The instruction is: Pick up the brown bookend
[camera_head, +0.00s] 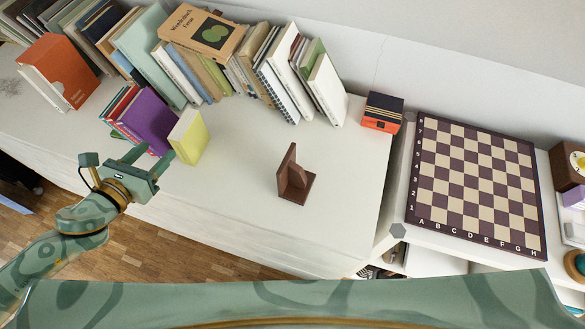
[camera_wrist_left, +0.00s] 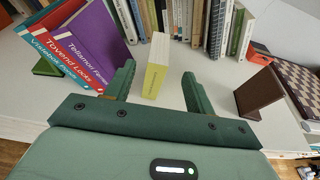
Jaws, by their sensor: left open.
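The brown bookend (camera_head: 296,178) stands upright on the white cabinet top, right of the middle. Its tall plate rises from a flat base with a brace between. In the left wrist view the bookend (camera_wrist_left: 260,92) is at the right, outside the jaws. My left gripper (camera_head: 152,152) is at the front left edge of the top, well left of the bookend. It is open and empty. In the left wrist view a yellow-green book (camera_wrist_left: 155,80) stands beyond the gap between its fingers (camera_wrist_left: 158,88). My right gripper is not in view.
A purple book (camera_head: 149,119) leans with others close by my left gripper. A row of books (camera_head: 290,75) runs along the back. A small dark and orange box (camera_head: 382,112) and a chessboard (camera_head: 475,182) are to the right. The top around the bookend is clear.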

